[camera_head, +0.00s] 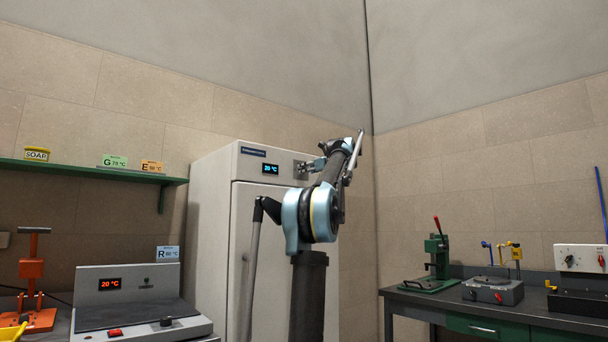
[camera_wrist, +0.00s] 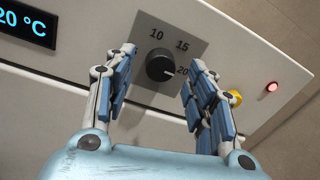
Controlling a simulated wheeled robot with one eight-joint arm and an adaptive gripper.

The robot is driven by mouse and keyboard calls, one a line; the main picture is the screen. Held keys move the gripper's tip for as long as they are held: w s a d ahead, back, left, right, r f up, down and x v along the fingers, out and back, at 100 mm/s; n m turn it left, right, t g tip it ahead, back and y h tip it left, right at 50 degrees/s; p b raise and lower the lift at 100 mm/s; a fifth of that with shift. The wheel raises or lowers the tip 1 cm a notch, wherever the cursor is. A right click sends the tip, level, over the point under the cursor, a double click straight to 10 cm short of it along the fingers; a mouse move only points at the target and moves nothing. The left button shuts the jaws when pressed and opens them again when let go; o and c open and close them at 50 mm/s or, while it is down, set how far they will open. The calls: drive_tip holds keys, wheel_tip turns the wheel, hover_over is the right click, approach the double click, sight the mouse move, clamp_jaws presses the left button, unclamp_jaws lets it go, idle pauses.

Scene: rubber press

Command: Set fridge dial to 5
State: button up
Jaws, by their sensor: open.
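The fridge (camera_head: 212,215) is a tall white cabinet with a blue-lit display (camera_head: 270,169) on its top panel. In the wrist view the display (camera_wrist: 26,25) reads 20 °C, its left part cut off. The black round dial (camera_wrist: 159,66) sits on a grey plate with 10, 15 and 20 visible around it. Its pointer seems to face right, toward 20; the 5 is not visible. My gripper (camera_wrist: 158,60) is open, with its blue-padded fingers on either side of the dial and no clear contact. In the head view my gripper (camera_head: 306,168) is at the fridge's top panel.
A yellow button (camera_wrist: 235,97) and a lit red lamp (camera_wrist: 272,87) are right of the dial, the button close to my right finger. A heater unit (camera_head: 140,299) stands at lower left under a green shelf (camera_head: 80,170). A workbench (camera_head: 475,312) with presses is at right.

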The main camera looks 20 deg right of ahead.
drive_tip(key=shift+x, duration=1.15)
drive_tip(key=shift+c, duration=0.5)
drive_tip(key=c, duration=1)
drive_tip(key=shift+o, duration=0.2)
drive_tip(key=shift+n, duration=0.3)
drive_tip(key=m+y, duration=0.1)
drive_tip(key=m, duration=3.4)
drive_tip(key=shift+d+f+g+y, duration=0.2)
drive_tip(key=shift+d+g+y, duration=0.1)
drive_tip(key=shift+y, duration=0.1)
